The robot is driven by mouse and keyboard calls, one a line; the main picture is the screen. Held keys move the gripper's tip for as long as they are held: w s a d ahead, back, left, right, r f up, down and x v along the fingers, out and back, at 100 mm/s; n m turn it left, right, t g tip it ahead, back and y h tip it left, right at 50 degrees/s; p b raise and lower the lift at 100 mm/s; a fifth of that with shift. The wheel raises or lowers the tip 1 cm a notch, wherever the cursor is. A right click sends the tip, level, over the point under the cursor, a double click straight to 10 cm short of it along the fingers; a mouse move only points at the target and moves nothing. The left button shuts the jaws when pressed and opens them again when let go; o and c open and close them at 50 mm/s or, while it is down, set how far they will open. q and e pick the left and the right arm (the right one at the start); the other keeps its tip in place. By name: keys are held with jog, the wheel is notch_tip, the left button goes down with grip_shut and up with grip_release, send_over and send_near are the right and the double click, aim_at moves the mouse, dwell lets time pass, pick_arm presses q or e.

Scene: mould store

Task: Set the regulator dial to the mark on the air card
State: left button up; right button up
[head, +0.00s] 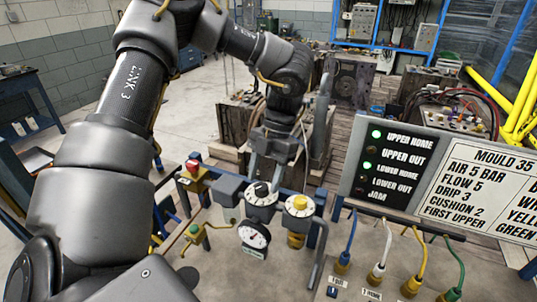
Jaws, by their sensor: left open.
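The regulator dial (262,188), a white disc with a dark knob, sits on the grey air unit at the lower centre. Its pointer setting is too small to read. A round white gauge (254,235) hangs just below it. The air card (482,190), a white panel headed "MOULD 35", stands at the right and reads "AIR 5 BAR", "FLOW 5", "DRIP 3", "CUSHION 2", "FIRST UPPER"; its right part is cut off. My left gripper (265,172) is open, pointing down with its fingers just above and behind the dial; I cannot tell if they touch it. My right gripper is out of view.
A second dial with a yellow knob (299,204) sits close right of the regulator dial. A red-topped button box (193,172) stands left. Coloured hoses (420,262) rise at the front right. A status lamp panel (393,165) shows two green lights.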

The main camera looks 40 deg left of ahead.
pick_arm(q)
jog(key=v, duration=0.3)
jog(key=shift+w+d+r, duration=0.1)
jog(key=shift+w+r, duration=0.05)
jog(key=shift+r, duration=0.2)
jog(key=p+v, duration=0.5)
jog(key=p, duration=0.1)
jog(key=shift+r, duration=0.2)
